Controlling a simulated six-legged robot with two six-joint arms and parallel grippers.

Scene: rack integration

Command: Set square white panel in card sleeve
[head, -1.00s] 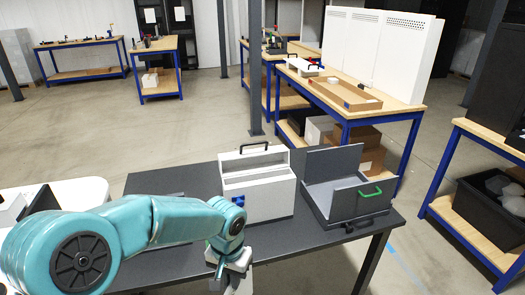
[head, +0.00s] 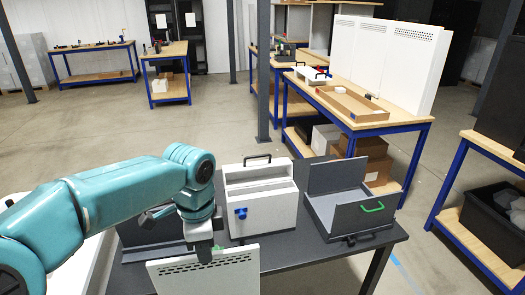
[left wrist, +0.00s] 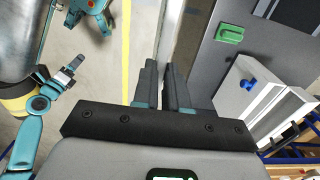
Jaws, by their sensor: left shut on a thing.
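My left gripper (head: 204,248) is shut on the top edge of a white panel (head: 215,275) with rows of slots along its top. The panel hangs at the near edge of the dark table, and its lower part is out of frame. In the left wrist view my left gripper (left wrist: 166,85) has its fingers close together, with a pale thin edge (left wrist: 172,25) beyond them. A white case (head: 262,208) with a black handle and a blue latch stands behind, to the right. I cannot tell for certain which thing is the card sleeve. My right gripper is not identifiable.
Another dark grey item (head: 140,232) lies behind my left gripper. A wooden bench behind bears a cardboard tray (head: 337,102) and tall white panels (head: 385,60). A strip of dark table (head: 310,248) in front is bare.

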